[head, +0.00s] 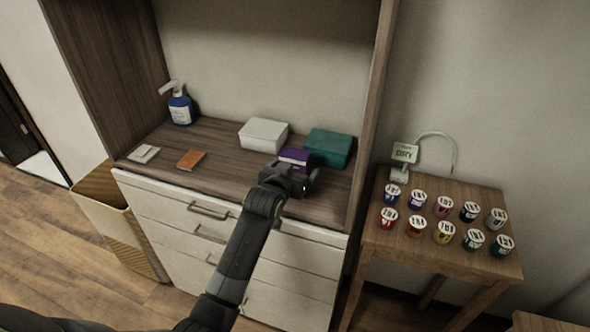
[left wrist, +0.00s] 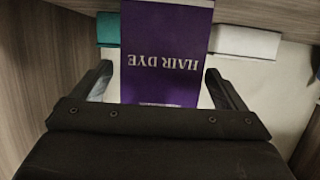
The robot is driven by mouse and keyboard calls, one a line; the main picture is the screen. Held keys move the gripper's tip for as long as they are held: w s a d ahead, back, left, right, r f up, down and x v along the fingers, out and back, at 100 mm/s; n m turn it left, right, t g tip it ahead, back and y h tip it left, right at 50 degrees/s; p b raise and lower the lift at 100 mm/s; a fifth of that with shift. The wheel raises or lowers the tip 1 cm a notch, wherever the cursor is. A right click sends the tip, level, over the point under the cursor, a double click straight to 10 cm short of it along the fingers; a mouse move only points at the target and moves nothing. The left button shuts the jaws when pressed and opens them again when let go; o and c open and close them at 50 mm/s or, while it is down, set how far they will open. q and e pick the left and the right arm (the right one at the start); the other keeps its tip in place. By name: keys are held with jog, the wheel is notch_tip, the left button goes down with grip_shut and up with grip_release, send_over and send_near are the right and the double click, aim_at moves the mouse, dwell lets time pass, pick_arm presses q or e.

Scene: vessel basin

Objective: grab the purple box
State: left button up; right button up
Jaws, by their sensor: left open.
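The purple box (head: 295,156) sits on the wooden shelf, partly hidden behind my left gripper in the head view. In the left wrist view the purple box (left wrist: 166,50) shows "HAIR DYE" upside down and reaches in between the two fingers. My left gripper (head: 299,176) is open, with one finger on each side of the box; it also shows in the left wrist view (left wrist: 160,80). Gaps show between the fingers and the box sides. My right gripper is in neither view.
A teal box (head: 330,148) and a white box (head: 264,135) stand close by the purple box. A blue pump bottle (head: 180,110), an orange item (head: 192,160) and a small pale item (head: 143,154) are further left. The shelf's right side panel (head: 368,120) stands near.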

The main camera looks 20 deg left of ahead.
pick_arm(q)
jog(key=shift+x, duration=0.8)
jog(key=c, duration=1.2)
jog(key=shift+o, duration=0.2)
jog(key=shift+r, duration=0.1)
